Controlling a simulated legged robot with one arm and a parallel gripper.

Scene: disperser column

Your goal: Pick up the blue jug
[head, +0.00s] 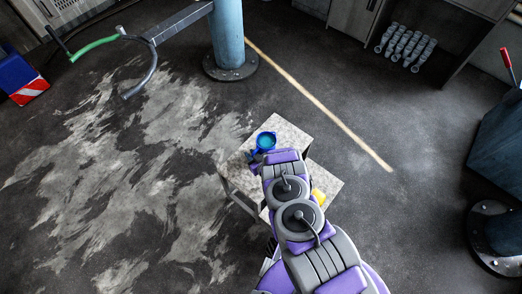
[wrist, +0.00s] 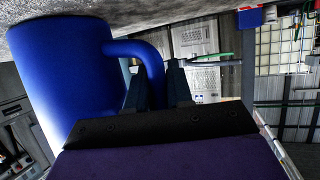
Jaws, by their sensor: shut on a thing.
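The blue jug (head: 266,141) stands on a small speckled table (head: 295,137) in the head view, just beyond the end of my arm. In the wrist view the jug (wrist: 62,75) fills the left side, and its handle curves out to the right. My gripper (wrist: 160,80) is at the handle, with its dark fingers on either side of the handle's lower part. It is shut on the handle. The jug's base appears against the grey surface at the top of the wrist view. In the head view my arm hides the gripper's fingers.
A blue column (head: 228,40) with a round base stands behind. A dark machine (head: 500,130) is at the right. Open floor lies left of the table.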

